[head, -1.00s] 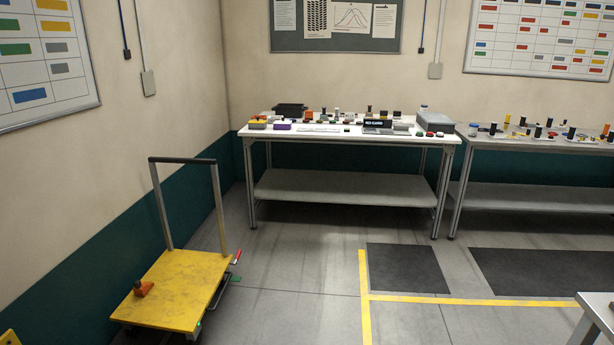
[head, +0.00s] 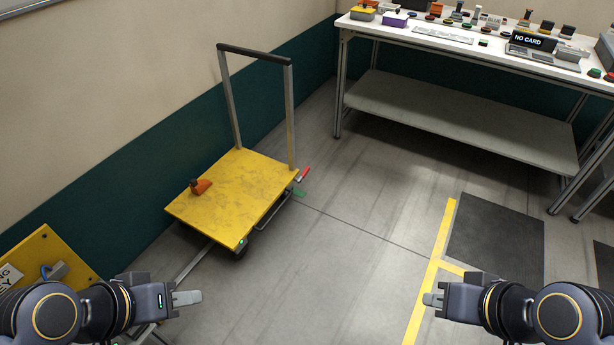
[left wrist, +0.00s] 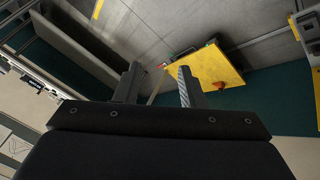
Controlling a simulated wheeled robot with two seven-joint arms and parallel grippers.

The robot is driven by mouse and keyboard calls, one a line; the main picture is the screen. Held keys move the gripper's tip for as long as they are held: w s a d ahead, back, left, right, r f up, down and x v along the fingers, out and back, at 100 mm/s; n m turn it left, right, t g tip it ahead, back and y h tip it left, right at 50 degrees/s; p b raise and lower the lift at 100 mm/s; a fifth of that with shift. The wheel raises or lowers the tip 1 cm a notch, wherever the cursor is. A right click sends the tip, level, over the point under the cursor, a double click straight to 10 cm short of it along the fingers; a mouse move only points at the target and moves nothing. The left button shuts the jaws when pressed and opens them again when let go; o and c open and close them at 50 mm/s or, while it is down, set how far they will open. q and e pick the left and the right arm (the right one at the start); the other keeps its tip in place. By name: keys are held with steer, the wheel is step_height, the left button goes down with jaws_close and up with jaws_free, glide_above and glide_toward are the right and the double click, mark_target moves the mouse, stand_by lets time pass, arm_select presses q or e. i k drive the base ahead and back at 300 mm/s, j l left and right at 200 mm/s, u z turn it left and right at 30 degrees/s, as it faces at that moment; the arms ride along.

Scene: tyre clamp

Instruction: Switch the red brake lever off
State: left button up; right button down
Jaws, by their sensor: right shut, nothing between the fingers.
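The red brake lever (head: 304,173) sticks up and out at the right rear corner of a yellow platform cart (head: 235,195), beside its handle post. A green piece (head: 299,193) sits just below the lever. In the left wrist view the cart (left wrist: 222,68) appears beyond the fingers, and a small red spot (left wrist: 163,65) shows at its edge. My left gripper (head: 187,298) is at the lower left of the head view, well short of the lever; its fingers (left wrist: 158,85) are apart and empty. My right gripper (head: 433,299) is shut and empty at the lower right, also away from the cart.
An orange item (head: 201,186) sits on the cart platform. A yellow board (head: 45,260) stands at the lower left. A white workbench (head: 460,45) with many small items stands behind at the right. The floor between cart and yellow line (head: 430,270) is clear.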

mark_target(306, 171)
steer(key=i+l, duration=0.25)
steer(key=i, duration=0.25)
steer(key=i+l+z, duration=0.1)
steer(key=i+l, duration=0.15)
steer(key=i, duration=0.3)
steer(key=i+l, duration=0.2)
steer(key=i, duration=0.3)
steer(key=i+l+z, duration=0.1)
steer(key=i, duration=0.45)
steer(key=i+l, duration=0.3)
steer(key=i, duration=0.2)
